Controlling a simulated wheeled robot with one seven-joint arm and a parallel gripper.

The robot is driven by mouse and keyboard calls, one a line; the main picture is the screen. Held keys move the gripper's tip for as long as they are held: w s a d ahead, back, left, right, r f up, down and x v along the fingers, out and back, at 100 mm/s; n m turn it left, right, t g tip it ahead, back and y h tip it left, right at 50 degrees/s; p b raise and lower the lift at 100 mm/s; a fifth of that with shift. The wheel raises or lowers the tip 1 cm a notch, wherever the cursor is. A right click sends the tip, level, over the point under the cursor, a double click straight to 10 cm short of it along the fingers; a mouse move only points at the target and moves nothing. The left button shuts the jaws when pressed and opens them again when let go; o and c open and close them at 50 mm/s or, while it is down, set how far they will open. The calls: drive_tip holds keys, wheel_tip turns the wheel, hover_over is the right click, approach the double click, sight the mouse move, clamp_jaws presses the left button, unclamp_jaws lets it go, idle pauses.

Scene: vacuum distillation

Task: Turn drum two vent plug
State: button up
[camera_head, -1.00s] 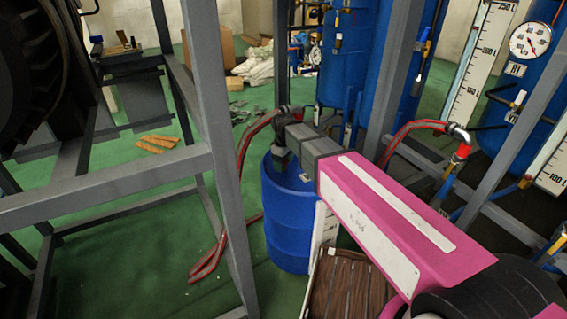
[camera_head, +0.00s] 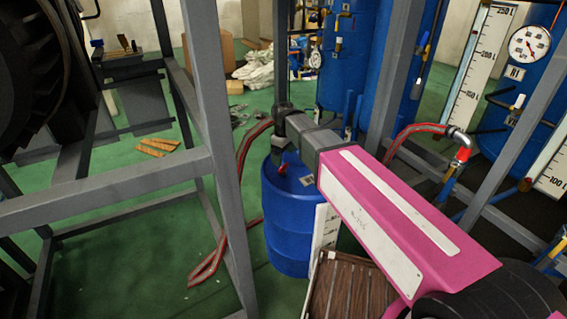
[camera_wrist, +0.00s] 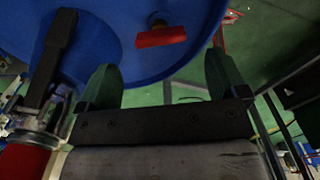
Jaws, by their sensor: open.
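A blue drum (camera_head: 292,228) stands on the floor in the middle of the head view, with a small white label on its lid. A red plug with a bar-shaped handle (camera_head: 283,169) sits on the lid. In the wrist view the red plug (camera_wrist: 160,37) lies beyond my fingertips, roughly between them, on the blue lid (camera_wrist: 120,60). My gripper (camera_wrist: 160,72) is open and empty, its two dark green-grey fingers apart. It is over the lid and does not touch the plug as far as I can see. The drum's number is not readable.
Grey steel frame posts (camera_head: 222,150) stand left of the drum. A red hose (camera_head: 240,170) hangs between frame and drum. A wooden pallet (camera_head: 335,285) lies in front. Tall blue tanks (camera_head: 350,70) stand behind. A dark bar (camera_wrist: 58,55) crosses the lid's left side.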

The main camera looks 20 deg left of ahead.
sight(284, 166)
wheel_tip(284, 166, up, 5)
drive_tip(key=shift+r, duration=0.15)
idle(0.4)
